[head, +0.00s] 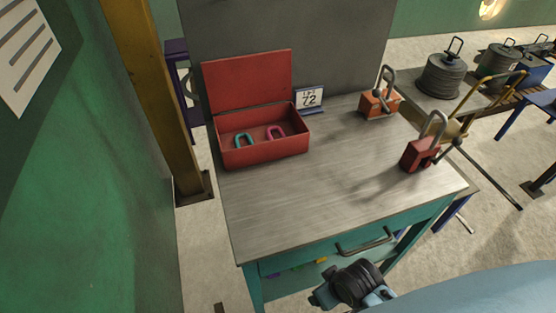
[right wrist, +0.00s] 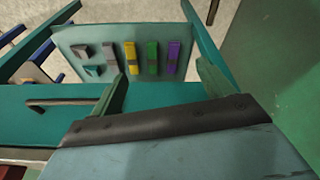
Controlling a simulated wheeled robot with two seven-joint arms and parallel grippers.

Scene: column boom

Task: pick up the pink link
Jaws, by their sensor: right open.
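The pink link (head: 275,132) is a small U-shaped piece inside the open red box (head: 265,155) on the workbench, in the head view. It lies to the right of a similar teal link (head: 244,141). My right gripper (right wrist: 158,88) is open in the right wrist view, with nothing seen between its fingers. In the head view my right wrist is low in front of the bench's front edge, well apart from the box and the pink link. The right wrist view does not show the link. My left gripper is in neither view.
On the workbench (head: 310,200), an orange shackle block (head: 379,105) and a red one (head: 419,156) stand to the right. A small number sign (head: 310,98) is beside the box lid. A yellow post (head: 150,80) rises at left. The bench's front middle is clear.

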